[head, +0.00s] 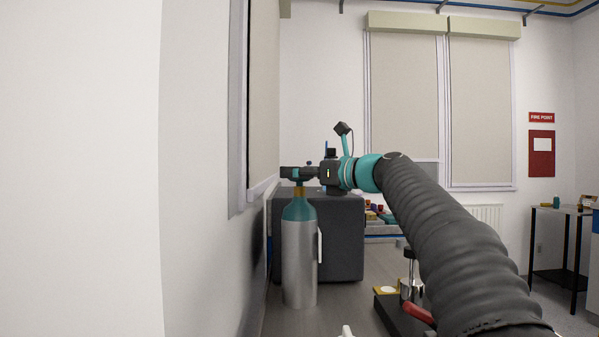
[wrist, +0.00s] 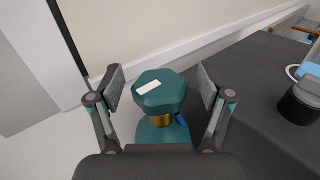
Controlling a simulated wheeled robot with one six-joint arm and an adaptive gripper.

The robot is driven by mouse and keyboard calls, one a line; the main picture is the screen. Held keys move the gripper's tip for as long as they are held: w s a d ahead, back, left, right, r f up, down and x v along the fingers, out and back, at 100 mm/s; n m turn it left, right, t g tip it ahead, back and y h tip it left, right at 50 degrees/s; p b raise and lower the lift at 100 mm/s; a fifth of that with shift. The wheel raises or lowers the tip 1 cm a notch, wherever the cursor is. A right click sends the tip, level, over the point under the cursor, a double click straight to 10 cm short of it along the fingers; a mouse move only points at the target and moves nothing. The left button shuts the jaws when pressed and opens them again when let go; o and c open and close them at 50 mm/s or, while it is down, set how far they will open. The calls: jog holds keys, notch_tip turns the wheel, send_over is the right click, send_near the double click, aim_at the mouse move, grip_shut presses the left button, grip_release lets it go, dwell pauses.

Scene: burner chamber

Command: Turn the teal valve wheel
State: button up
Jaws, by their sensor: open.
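The teal valve wheel (wrist: 160,92) shows in the wrist view, with a white mark on its top and a brass stem (wrist: 158,121) below it. It sits on a grey gas cylinder with a teal shoulder (head: 299,250), which stands upright in the head view. My gripper (wrist: 159,84) is open, with one finger on each side of the wheel and a visible gap on both sides. In the head view my gripper (head: 292,173) is level with the cylinder's top and largely hides the wheel.
A wall with a window blind runs close on the left of the cylinder. A dark grey cabinet (head: 342,235) stands just behind and right of it. A black and blue object (wrist: 300,98) is on the dark surface at the right of the wrist view.

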jog(key=c, duration=1.2)
jog(key=shift+s+m+t+h, duration=0.1)
jog(key=shift+m+t+h, duration=0.3)
jog(key=shift+t, duration=0.1)
jog(key=shift+a+m+t+h, duration=0.1)
jog(key=shift+m+t+h, duration=0.8)
jog(key=shift+t+h, duration=0.1)
jog(key=shift+m+t+h, duration=1)
jog(key=shift+m+h, duration=0.2)
jog(key=shift+h, duration=0.4)
jog(key=shift+m+t+h, duration=0.4)
jog(key=shift+m+h, duration=0.2)
jog(key=shift+h, duration=0.3)
jog(key=o, duration=1.2)
